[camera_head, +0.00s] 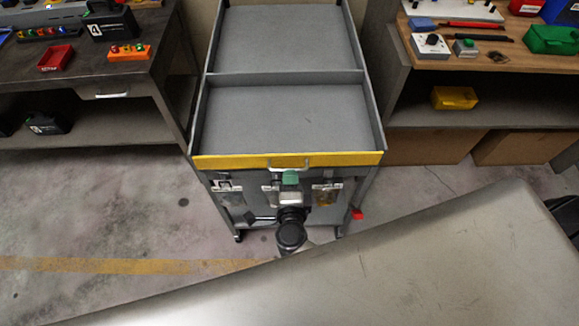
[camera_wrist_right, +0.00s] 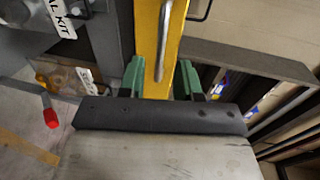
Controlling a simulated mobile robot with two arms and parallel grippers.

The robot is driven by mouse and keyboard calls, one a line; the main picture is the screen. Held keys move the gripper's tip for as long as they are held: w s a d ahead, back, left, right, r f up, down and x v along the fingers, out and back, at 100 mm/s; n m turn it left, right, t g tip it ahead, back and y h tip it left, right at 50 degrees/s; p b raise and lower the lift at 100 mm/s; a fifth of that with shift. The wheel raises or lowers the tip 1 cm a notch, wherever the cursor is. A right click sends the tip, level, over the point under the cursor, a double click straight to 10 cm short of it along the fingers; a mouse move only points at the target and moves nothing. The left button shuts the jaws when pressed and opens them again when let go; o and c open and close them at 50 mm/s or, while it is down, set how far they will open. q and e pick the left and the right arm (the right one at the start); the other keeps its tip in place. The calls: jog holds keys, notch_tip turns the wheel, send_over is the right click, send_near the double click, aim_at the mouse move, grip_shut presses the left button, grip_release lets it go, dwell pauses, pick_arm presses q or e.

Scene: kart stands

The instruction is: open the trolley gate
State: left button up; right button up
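The grey trolley (camera_head: 285,115) stands ahead in the head view, with two empty bays. Its gate (camera_head: 230,161) is a yellow bar across the near edge, upright and closed as far as I can see. A metal handle (camera_head: 289,162) is on the gate's middle. My right gripper (camera_head: 290,178), with green fingers, is just in front of and below the handle. In the right wrist view the gripper (camera_wrist_right: 160,78) is open. The gate (camera_wrist_right: 149,30) and the handle (camera_wrist_right: 169,40) show between its fingers; I cannot tell whether they touch. My left gripper is not in view.
A dark workbench (camera_head: 130,68) stands close on the trolley's left. A wooden-topped bench (camera_head: 480,64) stands on its right, with cardboard boxes (camera_head: 520,147) below. A red-tipped part (camera_head: 357,214) sticks out at the trolley's lower right. Concrete floor (camera_head: 100,210) is clear at the left.

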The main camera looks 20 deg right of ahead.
aim_at(288, 166)
jog(key=shift+x, duration=2.1)
jog(key=shift+c, duration=0.4)
jog(key=shift+a, duration=0.1)
grip_shut()
